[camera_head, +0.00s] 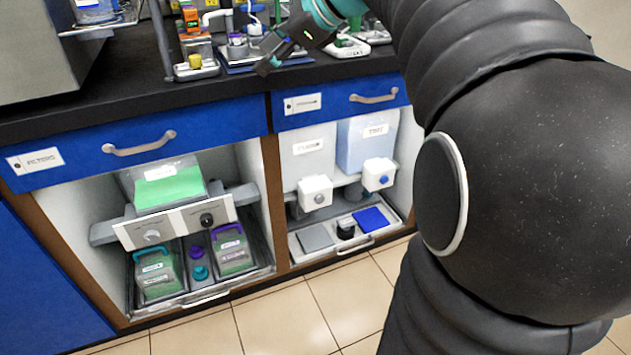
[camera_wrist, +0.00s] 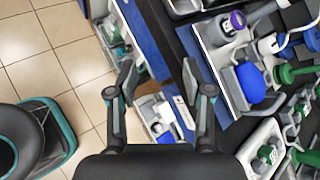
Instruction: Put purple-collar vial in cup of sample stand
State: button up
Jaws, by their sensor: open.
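My gripper (camera_wrist: 156,75) is open in the wrist view, with nothing between its fingers. In the head view it hangs over the front edge of the bench, partly hidden by my arm. A small round part with a purple ring (camera_wrist: 238,20) stands in a grey holder at the upper right of the wrist view, apart from my fingers. It also shows small in the head view (camera_head: 237,39), left of my gripper. It looks like the purple-collar vial, but its body is hidden. I cannot clearly pick out the sample stand or its cup.
The black bench top (camera_head: 95,112) has a clear strip along its front edge. A blue rounded part (camera_wrist: 250,83) and several green-topped parts crowd the bench. Blue drawers with handles (camera_head: 140,144) and open shelves lie below. Tiled floor (camera_head: 290,320) is clear in front.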

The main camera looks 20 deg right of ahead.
jog(key=s+a+f+n+g+h, duration=0.2)
jog(key=s+f+n+h, duration=0.5)
jog(key=s+f+n, duration=1.4)
jog(key=s+f, duration=0.2)
jog(key=s, duration=0.2)
jog(key=shift+s+a+f, duration=0.15)
jog(key=shift+s, duration=0.15)
jog(key=shift+o, duration=0.2)
jog(key=shift+w, duration=0.1)
